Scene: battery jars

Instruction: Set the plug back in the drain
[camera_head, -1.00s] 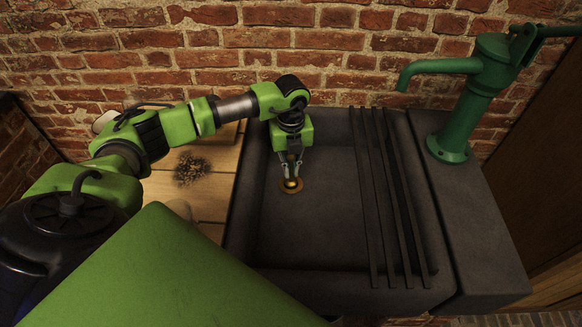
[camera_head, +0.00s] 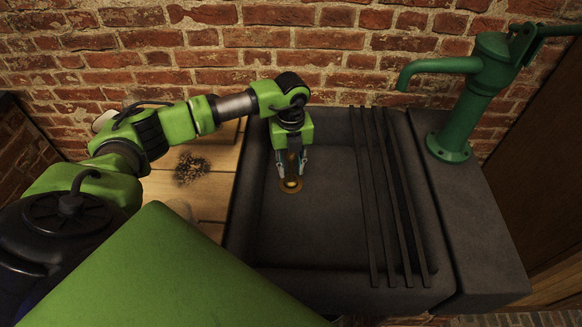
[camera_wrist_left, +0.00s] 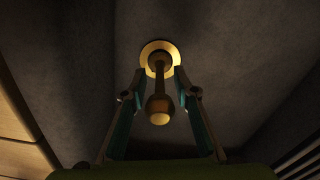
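The plug (camera_head: 291,184) is brass, with a stem and a knob. It stands at the brass drain ring (camera_head: 284,191) in the dark stone sink. In the left wrist view the plug's knob (camera_wrist_left: 159,111) points toward the camera, and its stem runs down to the middle of the drain ring (camera_wrist_left: 146,52). My left gripper (camera_head: 292,171) is above the drain with its fingers spread. In the wrist view its fingers (camera_wrist_left: 158,78) are on either side of the plug, with gaps. How deep the plug sits is hard to tell. My right gripper is out of view.
The sink (camera_head: 335,225) has several dark bars (camera_head: 388,200) across its right side. A green hand pump (camera_head: 470,110) stands on the right ledge. A wooden board (camera_head: 212,200) with a dark bristly thing (camera_head: 191,168) lies left of the sink. A brick wall (camera_head: 300,45) is behind.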

